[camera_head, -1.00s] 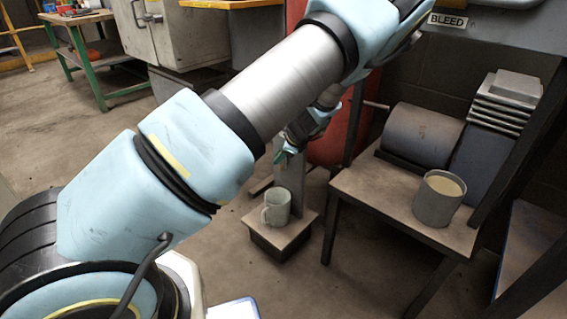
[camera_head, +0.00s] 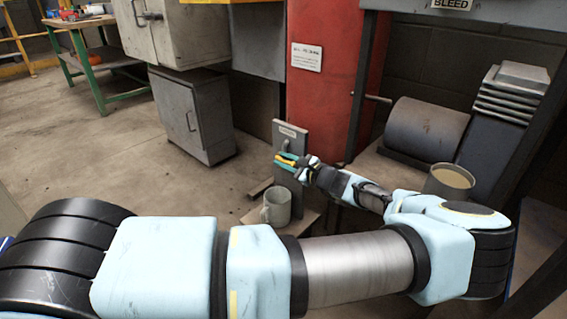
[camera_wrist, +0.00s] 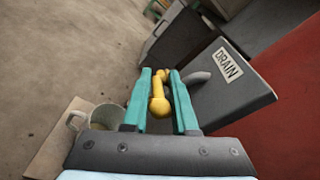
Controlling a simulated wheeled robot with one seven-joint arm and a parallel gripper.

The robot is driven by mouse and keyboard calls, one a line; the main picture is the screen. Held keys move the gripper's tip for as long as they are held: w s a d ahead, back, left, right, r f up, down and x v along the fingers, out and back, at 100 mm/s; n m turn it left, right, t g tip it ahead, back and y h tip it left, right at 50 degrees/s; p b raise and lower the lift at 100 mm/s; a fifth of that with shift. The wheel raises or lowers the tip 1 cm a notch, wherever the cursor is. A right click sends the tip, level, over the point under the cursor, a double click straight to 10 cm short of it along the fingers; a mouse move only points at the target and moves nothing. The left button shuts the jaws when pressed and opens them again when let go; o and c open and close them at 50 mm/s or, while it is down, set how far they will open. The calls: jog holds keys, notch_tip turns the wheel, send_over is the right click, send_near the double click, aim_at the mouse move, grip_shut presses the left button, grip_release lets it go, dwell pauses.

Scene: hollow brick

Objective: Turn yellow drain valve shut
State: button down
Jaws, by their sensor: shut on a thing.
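The yellow drain valve handle (camera_wrist: 158,106) lies between the two teal fingers of my gripper (camera_wrist: 161,74) in the wrist view. The fingers are closed around it, one on each side. The valve sits at a dark grey plate (camera_wrist: 232,98) with a white DRAIN label (camera_wrist: 227,65). A grey curved pipe (camera_wrist: 197,77) meets the plate beside the right finger. In the head view my gripper (camera_head: 287,159) is at the front of the upright grey plate (camera_head: 291,131), with a small bit of yellow between the fingertips. The valve's base is partly hidden by the fingers.
A grey-green mug (camera_head: 277,207) stands on a low stand below the gripper; it also shows in the wrist view (camera_wrist: 104,116). A metal pot (camera_head: 449,181) stands on the bench at right, near my arm. A red panel (camera_head: 325,95) rises behind. Floor at left is open.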

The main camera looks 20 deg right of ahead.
jog(key=shift+a+f+t, duration=0.1)
jog(key=shift+f+t, duration=0.15)
jog(key=shift+t, duration=0.15)
jog(key=c, duration=0.9)
grip_release()
jog(key=shift+s, duration=0.1)
jog(key=shift+s+d+r, duration=0.1)
jog(key=shift+s+d, duration=0.2)
jog(key=p+v, duration=0.1)
jog(key=v, duration=0.9)
jog(key=shift+p, duration=0.3)
